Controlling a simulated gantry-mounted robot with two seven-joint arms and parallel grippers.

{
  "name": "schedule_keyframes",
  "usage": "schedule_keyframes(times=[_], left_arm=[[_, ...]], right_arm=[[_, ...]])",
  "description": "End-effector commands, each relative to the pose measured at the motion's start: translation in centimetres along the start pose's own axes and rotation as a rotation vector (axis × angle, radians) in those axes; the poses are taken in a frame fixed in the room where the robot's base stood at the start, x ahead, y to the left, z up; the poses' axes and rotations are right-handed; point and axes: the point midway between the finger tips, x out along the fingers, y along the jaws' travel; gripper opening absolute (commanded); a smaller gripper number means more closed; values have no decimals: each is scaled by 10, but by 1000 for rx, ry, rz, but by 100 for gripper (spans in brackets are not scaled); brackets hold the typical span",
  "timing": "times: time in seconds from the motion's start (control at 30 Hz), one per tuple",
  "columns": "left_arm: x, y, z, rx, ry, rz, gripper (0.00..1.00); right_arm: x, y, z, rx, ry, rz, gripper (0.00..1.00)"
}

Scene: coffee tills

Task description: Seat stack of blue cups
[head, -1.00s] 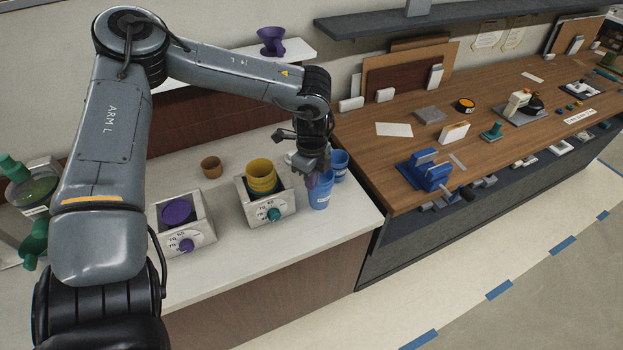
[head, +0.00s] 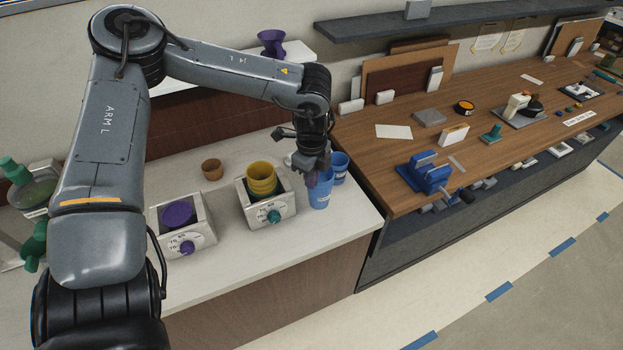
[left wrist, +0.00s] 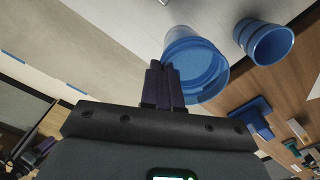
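Two blue cups or stacks of cups stand at the right end of the white counter. The front blue cup (head: 321,198) is under my left gripper (head: 318,177); the back blue cup (head: 340,167) stands just behind it, apart. In the left wrist view, the purple fingers of my left gripper (left wrist: 165,85) are nearly together, with the wall of the front blue cup (left wrist: 200,70) between them at its rim. The back blue cup (left wrist: 265,42) is clear of the fingers. I cannot tell how many cups are nested in each. My right gripper is not in view.
A white box (head: 283,213) with a teal dial holds yellow cups. Another white box (head: 203,236) with a purple dial holds a purple cup. The wooden counter (head: 375,170) adjoins on the right. The white counter's front is clear.

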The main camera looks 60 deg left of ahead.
Motion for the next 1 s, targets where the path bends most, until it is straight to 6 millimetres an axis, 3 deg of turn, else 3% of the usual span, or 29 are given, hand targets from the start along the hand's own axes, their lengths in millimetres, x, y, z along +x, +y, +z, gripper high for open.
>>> schedule_keyframes(times=[0.8, 1.0], left_arm=[[-69, 0, 0, 0, 0, -1, 0], [-75, 0, 0, 0, 0, 0, 0]], right_arm=[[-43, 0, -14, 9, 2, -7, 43], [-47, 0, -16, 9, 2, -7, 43]])
